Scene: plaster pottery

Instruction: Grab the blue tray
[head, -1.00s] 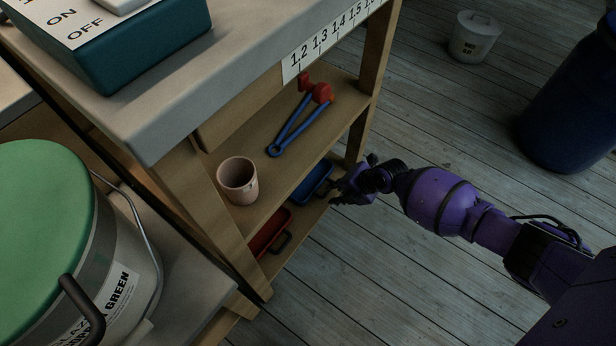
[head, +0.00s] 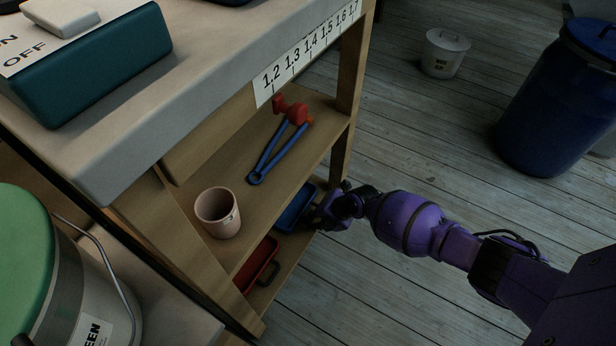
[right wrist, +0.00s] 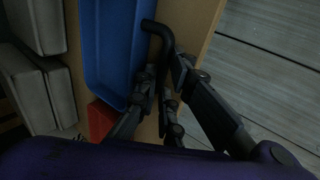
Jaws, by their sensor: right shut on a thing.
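The blue tray (head: 296,208) lies on the lower shelf of the wooden rack, partly hidden under the upper shelf. In the right wrist view the blue tray (right wrist: 110,50) fills the upper left, with a dark bent handle (right wrist: 160,38) on its right side. My right gripper (head: 330,210) is at the tray's outer end, by the shelf's front edge. In the right wrist view my right gripper (right wrist: 168,95) is shut on the handle. My left gripper is not in view.
A red tray (head: 258,264) lies beside the blue one on the lower shelf. A wooden post (head: 349,85) stands close behind my gripper. The plank floor right of the rack is clear nearby.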

